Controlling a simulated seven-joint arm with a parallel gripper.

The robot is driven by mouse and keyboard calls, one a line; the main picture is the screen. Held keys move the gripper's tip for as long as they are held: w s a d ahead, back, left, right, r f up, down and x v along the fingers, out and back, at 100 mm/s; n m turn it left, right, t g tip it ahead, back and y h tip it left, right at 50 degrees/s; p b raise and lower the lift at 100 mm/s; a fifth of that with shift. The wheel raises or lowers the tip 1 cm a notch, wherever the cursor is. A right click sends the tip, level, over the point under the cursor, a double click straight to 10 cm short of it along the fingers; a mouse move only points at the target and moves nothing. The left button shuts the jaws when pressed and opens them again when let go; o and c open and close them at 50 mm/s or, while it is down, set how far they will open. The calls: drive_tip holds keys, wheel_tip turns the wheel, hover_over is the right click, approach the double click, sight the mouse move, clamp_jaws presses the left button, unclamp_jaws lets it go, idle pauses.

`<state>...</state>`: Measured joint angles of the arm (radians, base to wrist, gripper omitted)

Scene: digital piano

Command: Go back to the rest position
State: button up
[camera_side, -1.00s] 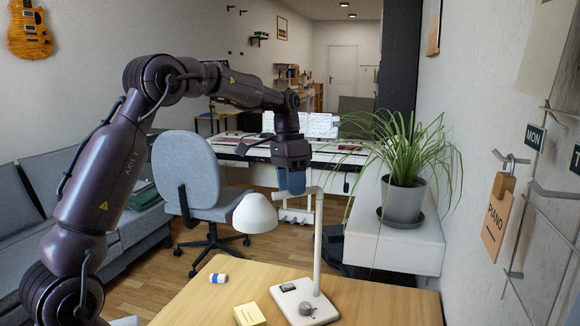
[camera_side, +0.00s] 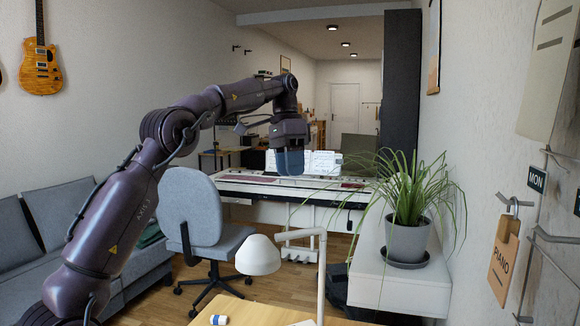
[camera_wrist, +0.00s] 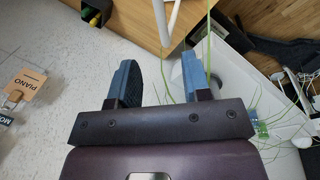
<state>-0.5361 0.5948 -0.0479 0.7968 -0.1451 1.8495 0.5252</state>
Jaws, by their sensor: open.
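My gripper (camera_side: 290,162) hangs from my raised arm with its fingers pointing down, in front of the digital piano (camera_side: 250,186) in the side view. In the wrist view my gripper (camera_wrist: 160,82) shows two blue fingers set apart, with nothing between them. It is open and empty, and it appears to touch nothing. The piano has open sheet music (camera_side: 315,162) on it, and part of its keyboard is hidden behind the gripper and the chair.
A white lamp (camera_side: 258,256) stands on the wooden table (camera_side: 260,315) in front. A potted plant (camera_side: 408,240) sits on a white cabinet (camera_side: 400,285) at right. A grey chair (camera_side: 190,205) and sofa (camera_side: 30,255) are at left. A PIANO tag (camera_side: 503,260) hangs on the right wall.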

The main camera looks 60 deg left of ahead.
idle(0.4)
wheel_tip(320, 180, down, 4)
drive_tip(key=n+y, duration=0.1)
drive_tip(key=n, duration=0.2)
drive_tip(key=s+d+f+m+t, duration=0.1)
drive_tip(key=s+d+f+t, duration=0.1)
drive_tip(key=s+d, duration=0.8)
drive_tip(key=s+d+f+m+t+y, duration=0.1)
drive_tip(key=s+d+f+t, duration=0.1)
drive_tip(key=s+d, duration=0.8)
drive_tip(key=shift+s+d+f+t, duration=0.15)
drive_tip(key=shift+s+f+t, duration=0.1)
drive_tip(key=shift+s+t, duration=0.75)
